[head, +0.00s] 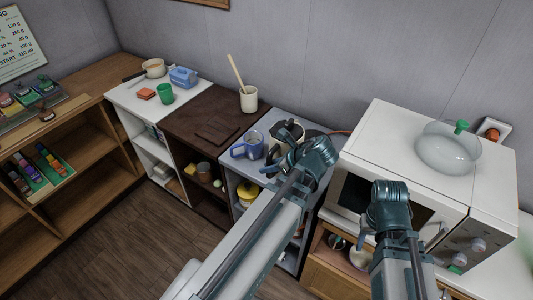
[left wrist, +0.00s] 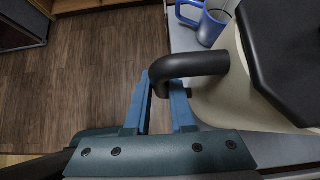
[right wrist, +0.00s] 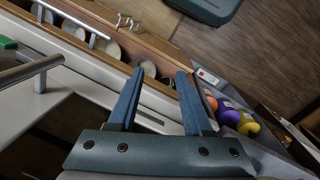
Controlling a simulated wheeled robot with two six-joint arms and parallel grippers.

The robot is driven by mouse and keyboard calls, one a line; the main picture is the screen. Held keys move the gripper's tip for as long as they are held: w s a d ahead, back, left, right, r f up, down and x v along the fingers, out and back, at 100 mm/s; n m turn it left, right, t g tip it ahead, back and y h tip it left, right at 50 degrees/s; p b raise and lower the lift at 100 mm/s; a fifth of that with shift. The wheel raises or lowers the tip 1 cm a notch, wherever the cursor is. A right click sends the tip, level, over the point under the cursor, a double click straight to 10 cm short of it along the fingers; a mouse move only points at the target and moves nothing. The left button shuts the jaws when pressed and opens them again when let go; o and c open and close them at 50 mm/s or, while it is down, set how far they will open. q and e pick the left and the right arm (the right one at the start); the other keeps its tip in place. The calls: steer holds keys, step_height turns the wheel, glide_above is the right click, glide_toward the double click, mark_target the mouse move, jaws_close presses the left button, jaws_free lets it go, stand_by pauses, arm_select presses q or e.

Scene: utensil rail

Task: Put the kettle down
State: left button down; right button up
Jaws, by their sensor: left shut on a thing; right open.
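The kettle (head: 287,133), cream with black parts, is at the grey-topped counter (head: 258,124), partly hidden behind my left gripper (head: 314,154). In the left wrist view, my left gripper (left wrist: 163,82) is shut on the kettle's black curved handle (left wrist: 195,64). The cream body and dark lid (left wrist: 288,48) fill that view's right side. The kettle's underside is hidden, so I cannot tell whether it touches the counter. My right gripper (head: 390,198) is in front of the white microwave; in the right wrist view (right wrist: 160,78) it is open and empty.
A blue mug (head: 248,146) stands close to the kettle's left. A cream utensil pot (head: 249,99) stands on the dark brown cabinet (head: 180,122). The white microwave (head: 385,135) at the right carries a glass bowl (head: 448,150). Shelves with a yellow pot (head: 247,192) are below.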

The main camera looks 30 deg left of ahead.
arm_select(q)
steer(key=shift+s+d+r, duration=0.1)
steer(key=shift+s+d, duration=0.45)
steer(key=shift+s, duration=0.15)
steer(key=shift+s+d+r, duration=0.1)
steer(key=shift+s+d, duration=0.4)
steer(key=shift+s, duration=0.3)
